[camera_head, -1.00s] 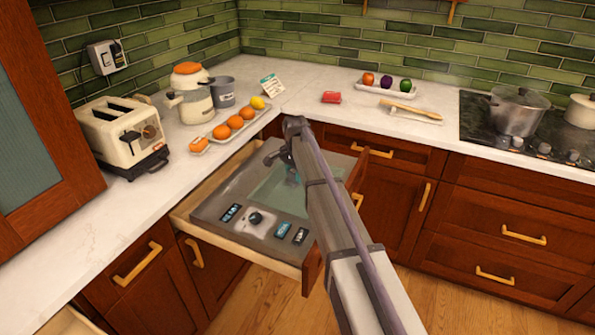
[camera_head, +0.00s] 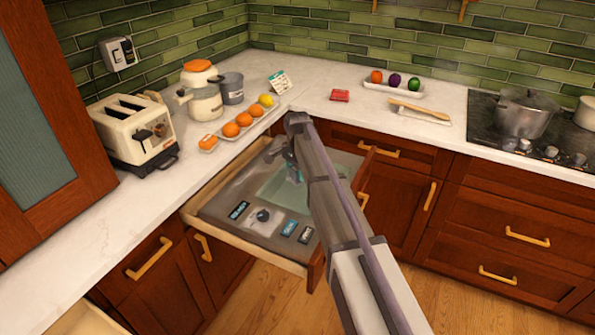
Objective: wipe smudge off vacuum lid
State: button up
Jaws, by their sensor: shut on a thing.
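The vacuum unit sits in a pulled-out drawer (camera_head: 232,236), with a grey control panel (camera_head: 262,222) at its front. Its pale, see-through lid (camera_head: 272,190) lies behind the panel. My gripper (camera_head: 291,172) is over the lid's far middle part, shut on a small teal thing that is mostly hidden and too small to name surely. I cannot tell whether it touches the lid. My arm covers the right side of the lid. No smudge can be made out on the visible part.
A steel pot (camera_head: 522,114) is on the stove.

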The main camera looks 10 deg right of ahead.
jog(key=shift+r+p, duration=0.95)
jog(key=shift+r, duration=0.5)
notch_tip(320, 180, up, 3)
jog(key=p, duration=0.3)
jog(key=shift+r, duration=0.1)
